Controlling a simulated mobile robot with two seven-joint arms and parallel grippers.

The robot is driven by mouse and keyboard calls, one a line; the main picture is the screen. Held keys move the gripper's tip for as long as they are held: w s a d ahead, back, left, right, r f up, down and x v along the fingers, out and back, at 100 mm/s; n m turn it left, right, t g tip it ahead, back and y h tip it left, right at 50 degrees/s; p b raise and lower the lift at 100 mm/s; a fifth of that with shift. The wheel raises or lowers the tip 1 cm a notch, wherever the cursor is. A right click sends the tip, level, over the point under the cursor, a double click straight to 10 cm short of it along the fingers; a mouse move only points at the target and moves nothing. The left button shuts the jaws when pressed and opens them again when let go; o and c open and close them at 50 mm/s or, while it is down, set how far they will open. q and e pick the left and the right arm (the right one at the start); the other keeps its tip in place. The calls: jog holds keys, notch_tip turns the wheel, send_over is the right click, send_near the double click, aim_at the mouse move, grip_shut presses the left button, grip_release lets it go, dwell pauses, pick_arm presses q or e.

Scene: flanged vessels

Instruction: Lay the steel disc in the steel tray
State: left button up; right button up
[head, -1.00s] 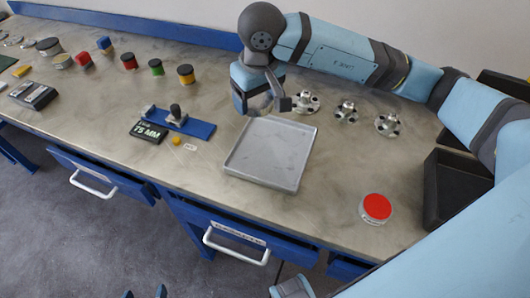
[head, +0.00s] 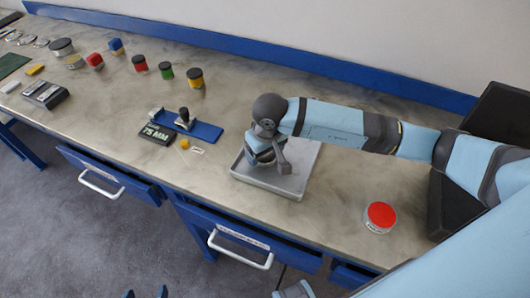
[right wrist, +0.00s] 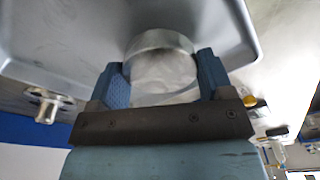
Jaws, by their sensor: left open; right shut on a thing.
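The steel tray (head: 306,170) lies flat on the bench in the head view, partly covered by my right arm. My right gripper (head: 272,165) is over the left part of the tray. In the right wrist view, my right gripper (right wrist: 162,82) is shut on the round steel disc (right wrist: 163,68), one finger on each side of it. The tray (right wrist: 75,35) shows right behind the disc. Whether the disc touches the tray floor I cannot tell. Only the fingertips of my left gripper (head: 146,293) show, apart and empty, at the bottom edge of the head view.
A red-topped round can (head: 380,217) stands right of the tray. Several coloured jars stand further left. A flanged fitting (right wrist: 45,105) shows in the wrist view.

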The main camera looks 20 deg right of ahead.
jog(key=shift+f, duration=0.5)
jog(key=shift+f, duration=0.15)
jog(key=o, duration=1.4)
